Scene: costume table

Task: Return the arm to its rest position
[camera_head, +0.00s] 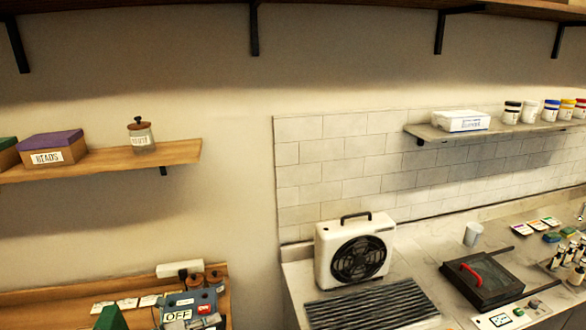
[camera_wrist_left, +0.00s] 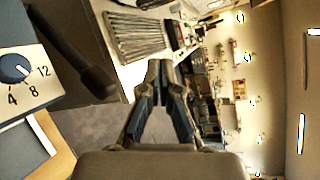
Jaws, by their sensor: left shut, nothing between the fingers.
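My left gripper (camera_wrist_left: 160,72) shows in the left wrist view, with its two dark fingers brought together at the tips and nothing between them. It hangs in free air near the edge of a white counter. I cannot make out either gripper in the head view. My right gripper is in neither view.
In the head view, a white fan unit (camera_head: 355,250) and a dark ridged mat (camera_head: 370,305) are on the counter, with a dark case with a red handle (camera_head: 483,279) to the right. A blue-grey device marked OFF (camera_head: 189,307) sits at lower left. Wall shelves (camera_head: 100,163) hold boxes and jars.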

